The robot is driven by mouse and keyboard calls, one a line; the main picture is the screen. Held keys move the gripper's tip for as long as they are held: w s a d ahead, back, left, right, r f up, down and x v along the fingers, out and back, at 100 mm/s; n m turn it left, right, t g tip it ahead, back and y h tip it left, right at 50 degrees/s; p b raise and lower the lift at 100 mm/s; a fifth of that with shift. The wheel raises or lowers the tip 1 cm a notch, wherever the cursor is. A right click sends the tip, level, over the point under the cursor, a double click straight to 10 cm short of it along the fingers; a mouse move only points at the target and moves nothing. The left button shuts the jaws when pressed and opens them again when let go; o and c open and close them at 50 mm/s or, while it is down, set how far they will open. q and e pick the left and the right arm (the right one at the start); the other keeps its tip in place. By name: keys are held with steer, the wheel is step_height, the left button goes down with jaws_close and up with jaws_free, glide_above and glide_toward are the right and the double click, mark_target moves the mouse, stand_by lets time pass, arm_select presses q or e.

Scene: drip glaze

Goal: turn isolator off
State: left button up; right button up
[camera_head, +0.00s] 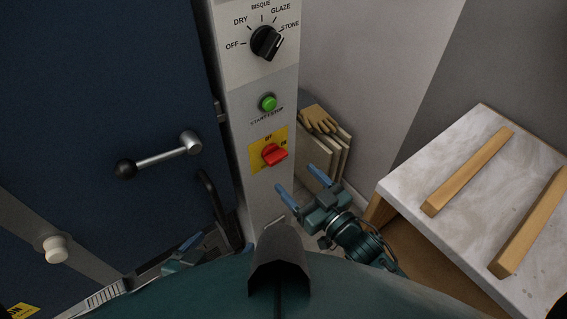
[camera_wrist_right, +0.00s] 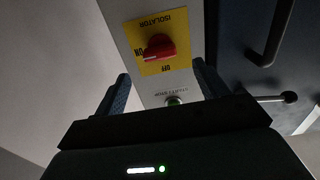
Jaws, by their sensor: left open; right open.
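The isolator is a red rotary knob (camera_head: 273,154) on a yellow plate (camera_head: 256,160), low on the grey control panel. Its handle points right, beside the ON mark; OFF is above it. In the right wrist view the knob (camera_wrist_right: 158,47) appears upside down, its handle towards ON. My right gripper (camera_head: 300,181) is open and empty, below and right of the knob, its two blue fingers apart and pointing at the panel. In the wrist view the knob lies beyond the gap between the fingers. My left gripper (camera_head: 187,245) is low at the left, partly hidden, and appears empty.
Above the isolator are a green start/stop button (camera_head: 268,103) and a black dial (camera_head: 266,42) set towards STONE. A blue door with a lever handle (camera_head: 165,157) is at left. A table with wooden bars (camera_head: 468,172) stands right; gloves (camera_head: 318,119) lie on boards behind.

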mark_target(280, 161)
steer(key=x, duration=0.6)
steer(key=shift+w+a, duration=0.2)
steer(key=c, duration=1)
